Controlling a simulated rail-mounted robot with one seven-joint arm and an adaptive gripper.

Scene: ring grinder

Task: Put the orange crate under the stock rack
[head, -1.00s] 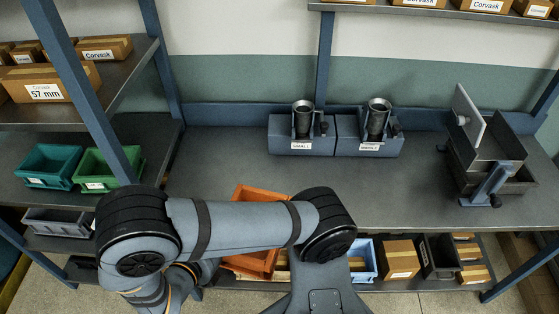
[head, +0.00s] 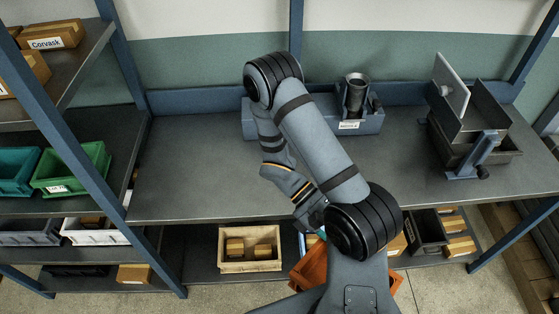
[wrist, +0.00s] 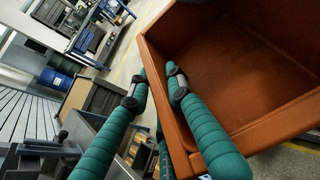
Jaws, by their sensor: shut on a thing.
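The orange crate (head: 312,268) hangs in front of the bench, partly hidden behind my arm in the head view. In the wrist view the crate (wrist: 255,75) fills the right side, tilted, and its inside looks empty. My gripper (wrist: 157,78) has two teal fingers, one on each side of the crate's near wall, shut on it. In the head view the gripper is mostly hidden by my arm. The stock rack (head: 80,62), with a blue frame and grey shelves, stands at the left.
The rack holds cardboard boxes, a green bin (head: 75,168), a teal bin (head: 14,172) and pale bins; a cardboard box (head: 133,273) sits low down. The bench's lower shelf holds a wooden crate (head: 249,265) and a dark bin (head: 426,232). The bench top's left part is clear.

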